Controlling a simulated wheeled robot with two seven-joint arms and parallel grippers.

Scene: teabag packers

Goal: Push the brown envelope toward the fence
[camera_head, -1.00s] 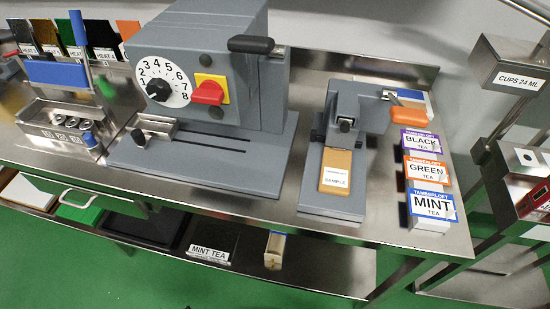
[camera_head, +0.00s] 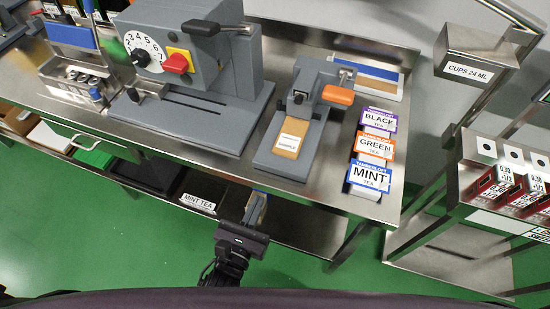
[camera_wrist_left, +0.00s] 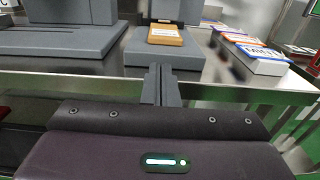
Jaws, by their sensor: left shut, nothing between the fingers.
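The brown envelope (camera_head: 287,150), with a white label reading SAMPLE, lies flat on the grey bed of a small press-like machine (camera_head: 300,110) in the head view. It also shows beyond the fingertips in the left wrist view (camera_wrist_left: 166,40). My left gripper (camera_head: 251,210) is shut and empty. It is in front of the bench's front edge, pointing at the machine. Its fingers (camera_wrist_left: 157,78) show together in the wrist view, apart from the envelope. I cannot clearly pick out the fence; the machine's upper part stands behind the envelope. My right gripper is not in view.
Tea boxes marked BLACK, GREEN and MINT (camera_head: 370,176) stand right of the machine. A large grey machine with a dial (camera_head: 205,90) stands left. The bench's front edge (camera_head: 310,197) lies between gripper and envelope. A MINT TEA bin (camera_head: 215,195) is on the lower shelf.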

